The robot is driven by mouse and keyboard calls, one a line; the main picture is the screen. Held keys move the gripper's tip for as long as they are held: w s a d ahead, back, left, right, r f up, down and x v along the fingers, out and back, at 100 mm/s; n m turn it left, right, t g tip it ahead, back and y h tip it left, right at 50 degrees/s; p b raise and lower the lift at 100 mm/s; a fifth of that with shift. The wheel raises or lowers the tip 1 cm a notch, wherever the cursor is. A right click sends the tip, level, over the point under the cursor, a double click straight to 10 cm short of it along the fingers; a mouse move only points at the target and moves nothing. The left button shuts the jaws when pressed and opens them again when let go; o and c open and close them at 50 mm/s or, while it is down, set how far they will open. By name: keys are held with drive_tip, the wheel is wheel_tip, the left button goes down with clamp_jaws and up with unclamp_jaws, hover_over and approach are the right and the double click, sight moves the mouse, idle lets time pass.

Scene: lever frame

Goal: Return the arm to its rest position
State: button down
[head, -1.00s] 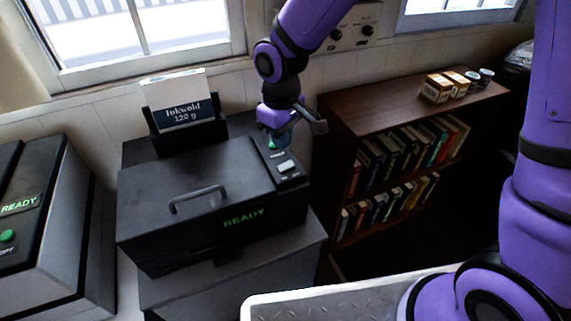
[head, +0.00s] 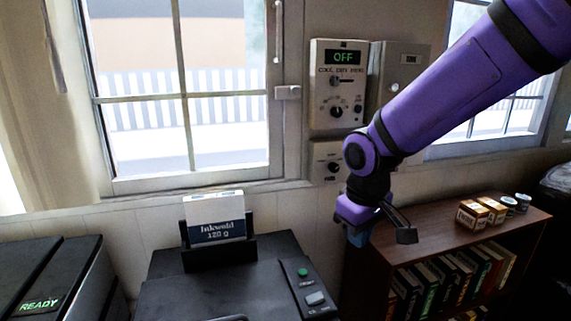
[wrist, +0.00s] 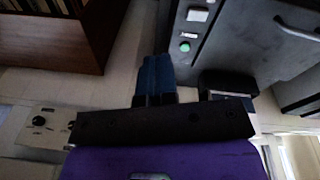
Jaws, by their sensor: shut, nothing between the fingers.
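My purple arm reaches in from the upper right in the head view. My gripper (head: 357,238) points down near the left front end of the bookshelf, to the right of the black printer (head: 215,285). In the wrist view its two blue fingers (wrist: 155,76) lie together with nothing between them. The gripper appears clear of the printer and the shelf, and the floor gap shows past the fingertips.
The printer has a green button (head: 302,272) and a paper pack (head: 214,217) in its rear tray. A bookshelf (head: 425,232) with small boxes (head: 472,213) stands at right. Wall control panels (head: 337,85) are behind my arm. Another machine (head: 40,280) stands at left.

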drive_tip(key=s+d+r+m+t, duration=0.1)
drive_tip(key=s+d+r+m, duration=0.2)
drive_tip(key=s+d+r, duration=0.3)
drive_tip(key=s+d+r+m+t, duration=0.2)
drive_tip(key=s+d+r+m, duration=0.1)
drive_tip(key=s+d+r, duration=0.4)
drive_tip(key=s+d, duration=0.3)
drive_tip(key=s, duration=0.1)
drive_tip(key=shift+d+m+t, duration=0.15)
drive_tip(key=shift+m+t, duration=0.15)
drive_tip(key=shift+m, duration=0.1)
drive_tip(key=shift+s, duration=0.1)
